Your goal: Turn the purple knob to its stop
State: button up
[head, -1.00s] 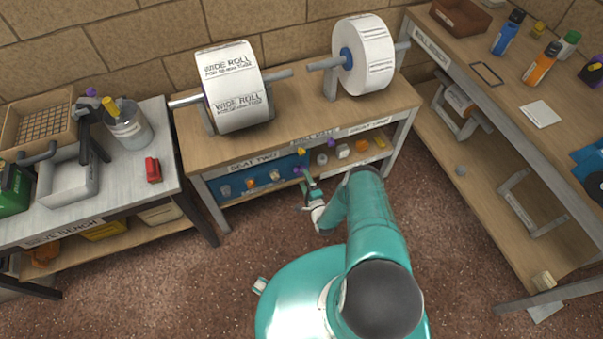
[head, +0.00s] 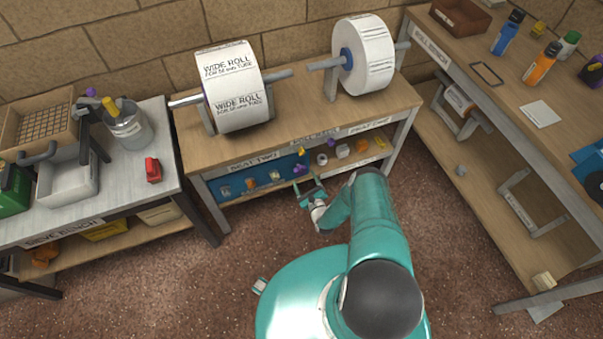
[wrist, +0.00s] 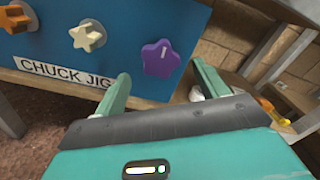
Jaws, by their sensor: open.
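The purple knob (wrist: 160,58) is star-shaped with a pale mark near its top, tilted slightly right. It sits on the blue panel (wrist: 130,20), near its right edge, and also shows in the head view (head: 299,169). My gripper (wrist: 160,70) is open in the wrist view, a finger low on each side of the knob. The fingers look apart from it, and nothing is between them. In the head view my gripper (head: 309,190) is just in front of the panel and below the knob.
A cream star knob (wrist: 87,36) and an orange knob (wrist: 17,17) are left of the purple one, above the CHUCK JIG label (wrist: 62,71). Right of the panel, loose small items lie on the shelf. A bench leg (wrist: 285,105) stands at the right.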

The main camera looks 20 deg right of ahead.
aim_at(301, 172)
jog(key=shift+w, duration=2)
jog(key=shift+c, duration=0.4)
jog(key=c, duration=0.9)
